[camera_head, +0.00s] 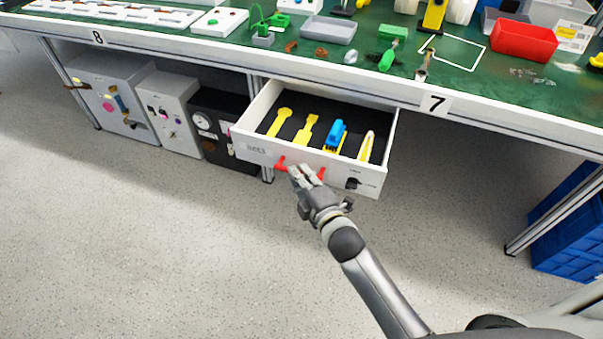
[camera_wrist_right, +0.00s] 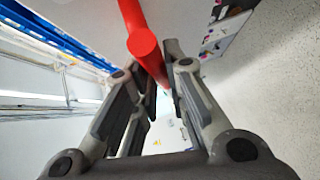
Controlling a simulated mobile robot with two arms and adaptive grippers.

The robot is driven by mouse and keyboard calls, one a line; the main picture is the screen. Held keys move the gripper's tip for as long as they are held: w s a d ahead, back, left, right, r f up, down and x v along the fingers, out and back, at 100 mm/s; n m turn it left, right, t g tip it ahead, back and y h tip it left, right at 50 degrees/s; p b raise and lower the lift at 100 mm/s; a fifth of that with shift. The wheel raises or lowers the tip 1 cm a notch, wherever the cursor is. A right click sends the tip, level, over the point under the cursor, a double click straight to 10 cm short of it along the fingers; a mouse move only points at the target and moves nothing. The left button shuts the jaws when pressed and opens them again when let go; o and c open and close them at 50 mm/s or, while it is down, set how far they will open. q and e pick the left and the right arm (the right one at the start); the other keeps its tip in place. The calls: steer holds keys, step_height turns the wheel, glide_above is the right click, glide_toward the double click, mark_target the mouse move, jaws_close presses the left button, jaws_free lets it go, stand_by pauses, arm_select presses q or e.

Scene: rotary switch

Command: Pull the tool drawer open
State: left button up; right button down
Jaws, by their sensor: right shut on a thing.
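The white tool drawer (camera_head: 262,153) stands pulled out from under the workbench, at the centre of the head view. Yellow tools and a blue one lie on its dark lining. Its red handle (camera_head: 281,163) is on the front panel. My right gripper (camera_head: 298,172) is at the handle, shut on it. In the right wrist view the red handle (camera_wrist_right: 145,45) runs between the two fingers (camera_wrist_right: 160,70). The fingers hide part of the handle in the head view. My left gripper is not in view.
The green workbench top (camera_head: 300,62) above carries a red bin (camera_head: 524,41), a grey tray (camera_head: 328,29) and small tools. Grey cabinets (camera_head: 110,88) stand under it at left, a blue crate (camera_head: 568,230) at right. The floor in front is clear.

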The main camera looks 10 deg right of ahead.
steer(key=c, duration=1.5)
jaws_free()
steer(key=shift+o, duration=0.2)
steer(key=v, duration=1.2)
steer(key=shift+f, duration=0.1)
